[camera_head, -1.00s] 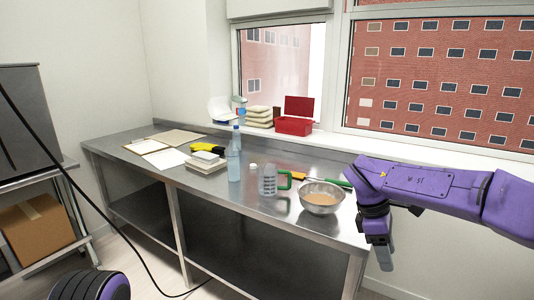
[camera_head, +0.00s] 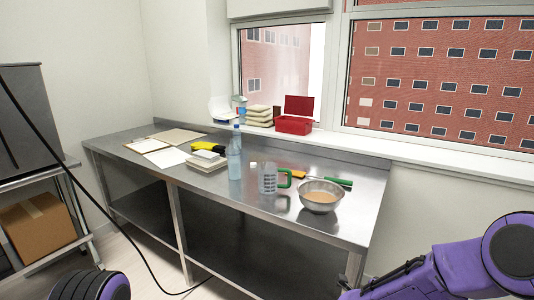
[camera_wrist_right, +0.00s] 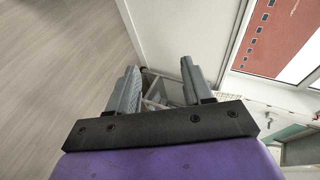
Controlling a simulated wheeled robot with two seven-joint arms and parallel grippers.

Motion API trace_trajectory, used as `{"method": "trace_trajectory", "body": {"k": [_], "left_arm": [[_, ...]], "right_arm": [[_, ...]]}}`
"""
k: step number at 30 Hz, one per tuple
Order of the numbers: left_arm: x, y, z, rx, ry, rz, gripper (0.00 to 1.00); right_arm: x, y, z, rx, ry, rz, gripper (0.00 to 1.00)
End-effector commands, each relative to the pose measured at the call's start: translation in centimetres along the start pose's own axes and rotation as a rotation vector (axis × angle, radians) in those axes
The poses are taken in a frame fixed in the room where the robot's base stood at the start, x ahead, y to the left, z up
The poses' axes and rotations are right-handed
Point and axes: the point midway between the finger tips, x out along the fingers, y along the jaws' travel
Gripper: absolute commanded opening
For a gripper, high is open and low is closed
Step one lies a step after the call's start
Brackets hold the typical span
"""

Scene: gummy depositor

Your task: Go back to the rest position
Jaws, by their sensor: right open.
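My right arm (camera_head: 450,268) is low at the right edge of the head view, clear of the steel table. Its gripper is out of that view. In the right wrist view my right gripper (camera_wrist_right: 158,88) is open, with two grey fingers apart and nothing between them. Bare floor and a white wall lie beyond the fingers. On the left, only a rounded purple and black part of my own body shows at the bottom of the head view; my left gripper is not seen.
The steel table (camera_head: 225,195) holds a bowl (camera_head: 320,196) of tan contents, a green-handled jug (camera_head: 268,180), a clear bottle (camera_head: 234,155), a yellow-black tool (camera_head: 208,147) and papers (camera_head: 150,146). A red box (camera_head: 294,124) stands on the sill. A cardboard box (camera_head: 36,222) sits on the left rack.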

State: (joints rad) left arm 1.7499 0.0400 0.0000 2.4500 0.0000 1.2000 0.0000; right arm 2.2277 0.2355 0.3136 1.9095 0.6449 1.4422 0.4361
Motion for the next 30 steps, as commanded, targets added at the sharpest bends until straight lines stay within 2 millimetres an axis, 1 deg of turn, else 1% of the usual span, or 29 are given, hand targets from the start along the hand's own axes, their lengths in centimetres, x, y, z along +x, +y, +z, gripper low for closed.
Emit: {"method": "trace_trajectory", "body": {"k": [1,2,3,5,6,8,9,11,12,13,15,18,30], "left_arm": [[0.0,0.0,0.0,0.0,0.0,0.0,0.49],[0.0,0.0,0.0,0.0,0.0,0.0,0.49],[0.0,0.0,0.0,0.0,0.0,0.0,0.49],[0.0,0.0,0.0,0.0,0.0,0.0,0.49],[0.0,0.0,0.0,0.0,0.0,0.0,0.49],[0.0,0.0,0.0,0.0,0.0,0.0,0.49],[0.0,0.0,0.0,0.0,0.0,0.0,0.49],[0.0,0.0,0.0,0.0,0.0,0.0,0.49],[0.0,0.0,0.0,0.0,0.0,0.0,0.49],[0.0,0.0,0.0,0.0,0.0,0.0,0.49],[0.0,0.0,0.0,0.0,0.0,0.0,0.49],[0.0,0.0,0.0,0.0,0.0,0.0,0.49],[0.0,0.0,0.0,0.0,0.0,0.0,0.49]], "right_arm": [[-0.1,4.2,-0.6,-0.264,-0.078,0.01,0.5],[-0.3,6.4,-1.0,-0.41,-0.127,0.016,0.5],[-0.8,9.4,-1.7,-0.589,-0.192,0.025,0.5],[-1.7,13.7,-3.2,-0.827,-0.286,0.046,0.5],[-2.5,16.4,-4.4,-0.967,-0.347,0.064,0.5],[-3.9,20.2,-6.6,-1.153,-0.438,0.097,0.5],[-4.9,22.6,-8.3,-1.258,-0.496,0.124,0.5],[-6.5,25.7,-11.0,-1.385,-0.575,0.172,0.5],[-7.6,27.4,-12.8,-1.446,-0.615,0.208,0.5],[-8.3,28.5,-14.2,-1.482,-0.64,0.236,0.5],[-9.5,30.4,-17.0,-1.547,-0.669,0.295,0.5],[-10.3,32.1,-19.7,-1.603,-0.673,0.358,0.5],[-10.3,32.1,-19.7,-1.603,-0.673,0.358,0.5]]}}
